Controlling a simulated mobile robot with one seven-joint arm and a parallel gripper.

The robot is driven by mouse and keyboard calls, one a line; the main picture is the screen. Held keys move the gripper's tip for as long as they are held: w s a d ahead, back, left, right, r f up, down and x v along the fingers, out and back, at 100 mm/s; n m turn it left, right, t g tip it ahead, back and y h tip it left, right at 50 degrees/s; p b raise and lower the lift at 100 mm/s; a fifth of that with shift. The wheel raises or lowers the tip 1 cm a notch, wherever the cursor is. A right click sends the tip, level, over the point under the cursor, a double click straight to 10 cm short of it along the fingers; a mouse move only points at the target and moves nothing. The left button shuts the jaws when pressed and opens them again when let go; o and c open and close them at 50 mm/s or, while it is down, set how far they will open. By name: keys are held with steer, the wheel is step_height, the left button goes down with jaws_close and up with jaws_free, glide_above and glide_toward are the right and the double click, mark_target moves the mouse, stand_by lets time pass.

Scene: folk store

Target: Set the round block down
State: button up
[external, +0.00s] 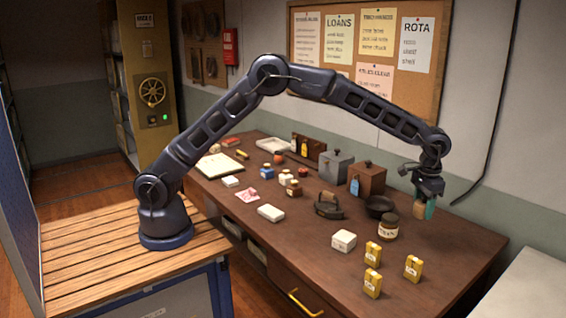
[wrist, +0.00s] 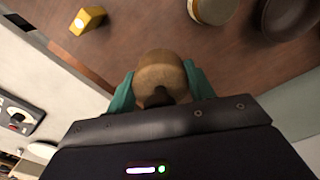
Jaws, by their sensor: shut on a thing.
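The round block (wrist: 160,72) is tan-brown with a rounded outline and sits between the two teal fingers of my gripper (wrist: 160,90) in the wrist view. My gripper is shut on it, with a finger on each side. In the external view my gripper (external: 424,209) points down over the right part of the brown table (external: 440,270), behind the jar and the yellow boxes. The fingers largely hide the block there. I cannot tell how much gap there is between the block and the tabletop.
A labelled jar (external: 388,228) and a dark bowl (external: 379,206) stand left of my gripper. Several yellow boxes (external: 413,268) stand in front of it, and a white block (external: 344,240) is farther left. Bare tabletop lies right of the yellow boxes. A wall runs behind the table.

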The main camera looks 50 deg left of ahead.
mark_target(413, 252)
step_height(413, 252, down, 14)
steer(key=shift+f, duration=0.1)
stand_by(0.5)
steer(key=o, duration=1)
